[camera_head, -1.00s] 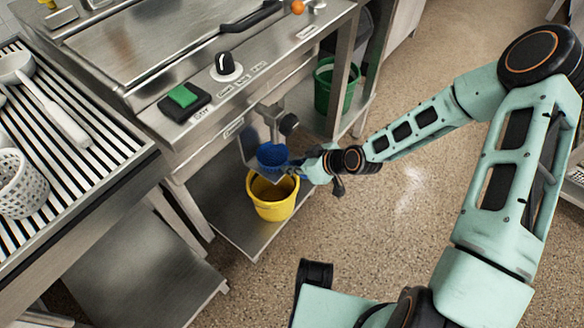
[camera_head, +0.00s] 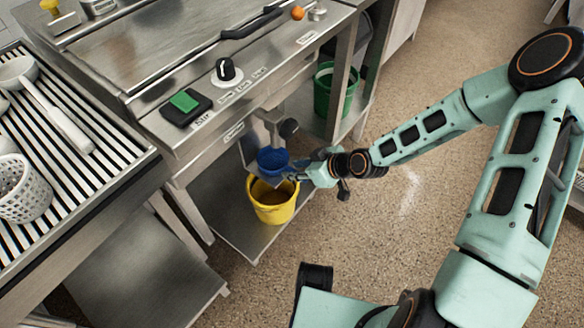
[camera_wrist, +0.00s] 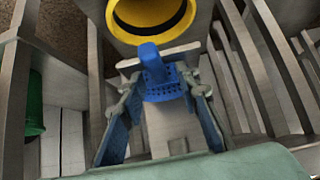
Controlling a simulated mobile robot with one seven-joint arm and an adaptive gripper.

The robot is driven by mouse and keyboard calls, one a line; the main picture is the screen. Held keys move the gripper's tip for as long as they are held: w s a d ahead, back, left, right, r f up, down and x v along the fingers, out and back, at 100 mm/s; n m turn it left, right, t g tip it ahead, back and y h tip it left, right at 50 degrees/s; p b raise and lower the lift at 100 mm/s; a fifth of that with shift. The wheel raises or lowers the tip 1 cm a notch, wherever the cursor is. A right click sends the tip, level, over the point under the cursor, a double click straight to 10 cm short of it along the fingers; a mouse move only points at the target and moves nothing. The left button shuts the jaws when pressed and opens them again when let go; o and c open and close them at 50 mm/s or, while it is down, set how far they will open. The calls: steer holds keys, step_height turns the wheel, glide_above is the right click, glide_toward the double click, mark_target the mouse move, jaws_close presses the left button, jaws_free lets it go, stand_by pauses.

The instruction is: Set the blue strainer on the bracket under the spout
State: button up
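The blue strainer (camera_head: 272,159) is at the metal bracket (camera_head: 252,160) under the spout (camera_head: 270,115), above the yellow bucket. It looks roughly upright and seems to rest on the bracket, but the contact is not clear. In the wrist view the strainer (camera_wrist: 165,88) shows its perforated wall and blue handle, with a grey bracket bar (camera_wrist: 128,64) behind it. My gripper (camera_head: 295,174) is just right of the strainer. In the wrist view its blue-padded fingers (camera_wrist: 166,98) are spread apart, with the strainer beyond and between their tips, no clear grip visible.
A yellow bucket (camera_head: 273,212) stands on the lower shelf below the bracket. A green bucket (camera_head: 324,95) stands farther back. A slatted counter (camera_head: 95,135) with a white basket (camera_head: 22,190) is at left. The floor right of the bench is clear.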

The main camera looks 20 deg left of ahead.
steer(key=p+v, duration=0.3)
steer(key=v, duration=0.7)
steer(key=shift+d, duration=0.15)
